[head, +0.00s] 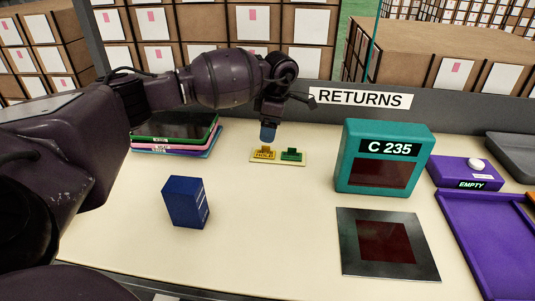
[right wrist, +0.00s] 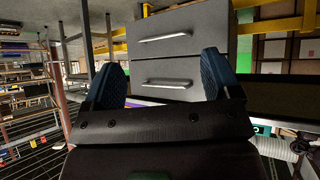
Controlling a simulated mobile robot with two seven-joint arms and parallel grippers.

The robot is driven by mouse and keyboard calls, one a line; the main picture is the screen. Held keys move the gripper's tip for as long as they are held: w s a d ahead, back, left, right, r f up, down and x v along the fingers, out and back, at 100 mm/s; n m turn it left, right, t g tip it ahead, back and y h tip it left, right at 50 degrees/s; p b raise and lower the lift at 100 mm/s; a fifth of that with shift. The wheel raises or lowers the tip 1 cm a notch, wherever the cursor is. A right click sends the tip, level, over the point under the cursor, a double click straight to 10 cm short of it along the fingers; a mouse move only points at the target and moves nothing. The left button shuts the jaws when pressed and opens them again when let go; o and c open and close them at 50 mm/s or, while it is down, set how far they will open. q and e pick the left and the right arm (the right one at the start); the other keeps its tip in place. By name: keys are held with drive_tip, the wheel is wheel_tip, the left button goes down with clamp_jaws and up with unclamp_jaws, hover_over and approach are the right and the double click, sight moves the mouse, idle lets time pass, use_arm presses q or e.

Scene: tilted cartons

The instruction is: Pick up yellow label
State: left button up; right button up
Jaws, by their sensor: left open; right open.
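The yellow label (head: 264,154) stands on a small cream tray (head: 279,162) at the back middle of the table in the head view. A green label (head: 292,155) stands just right of it on the same tray. My left gripper (head: 268,138) points down directly above the yellow label. Its fingertips appear just over the label's top; whether they touch it I cannot tell. My right gripper (right wrist: 162,85) shows in the right wrist view, with its two blue pads wide apart and nothing between them. It faces a grey drawer cabinet (right wrist: 180,70), away from the table.
A dark blue box (head: 186,202) stands at the table's left front. Stacked coloured trays (head: 150,150) lie behind it. A teal C 235 unit (head: 345,160) and a dark square plate (head: 345,250) are on the right, beside a purple EMPTY box (head: 450,172) and purple tray (head: 490,245). The middle is clear.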

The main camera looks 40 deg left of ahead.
sight(264, 154)
use_arm(q)
drive_tip(key=f, duration=0.2)
drive_tip(key=f+b, duration=0.1)
drive_tip(key=f, duration=0.2)
drive_tip(key=a+f, duration=0.1)
drive_tip(key=f, duration=0.1)
drive_tip(key=shift+s+a+f, duration=0.1)
drive_tip(key=shift+f, duration=0.1)
drive_tip(key=shift+r, duration=0.1)
drive_tip(key=c, duration=0.9)
